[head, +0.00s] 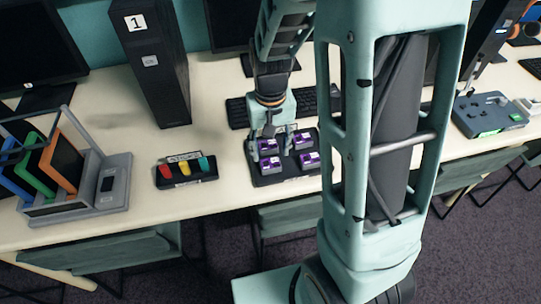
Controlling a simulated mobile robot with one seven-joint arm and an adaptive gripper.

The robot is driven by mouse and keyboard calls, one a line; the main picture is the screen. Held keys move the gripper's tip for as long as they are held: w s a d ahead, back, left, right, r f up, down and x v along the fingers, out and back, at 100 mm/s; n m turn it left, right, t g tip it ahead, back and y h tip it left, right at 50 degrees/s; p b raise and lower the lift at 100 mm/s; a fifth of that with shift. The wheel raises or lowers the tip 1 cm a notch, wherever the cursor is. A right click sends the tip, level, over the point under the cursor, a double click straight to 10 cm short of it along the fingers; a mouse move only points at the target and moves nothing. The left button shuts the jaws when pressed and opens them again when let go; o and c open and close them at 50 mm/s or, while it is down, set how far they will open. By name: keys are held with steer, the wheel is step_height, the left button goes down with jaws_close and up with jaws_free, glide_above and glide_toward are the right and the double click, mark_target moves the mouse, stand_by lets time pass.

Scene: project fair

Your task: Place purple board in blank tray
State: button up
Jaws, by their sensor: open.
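Several small purple boards (309,160) with white labels sit in a dark tray (290,177) on the table, near its front edge. My gripper (272,149) points down over the left part of this tray. Its fingers are apart, close to the back-left purple board (267,146), which they partly cover. I cannot tell whether they touch it. I cannot make out a tray that is clearly the blank one; my column hides part of the table to the right.
Left of the boards is a black holder (187,172) with red, yellow and teal pieces. A grey rack (95,200) with coloured panels stands far left. A black tower marked 1 (158,85) and a keyboard (238,112) are behind. A grey control box (488,115) lies right.

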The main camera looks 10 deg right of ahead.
mark_target(271, 163)
step_height(271, 163, up, 7)
steer(key=p, duration=0.1)
steer(key=shift+w+d+f, duration=0.1)
stand_by(0.5)
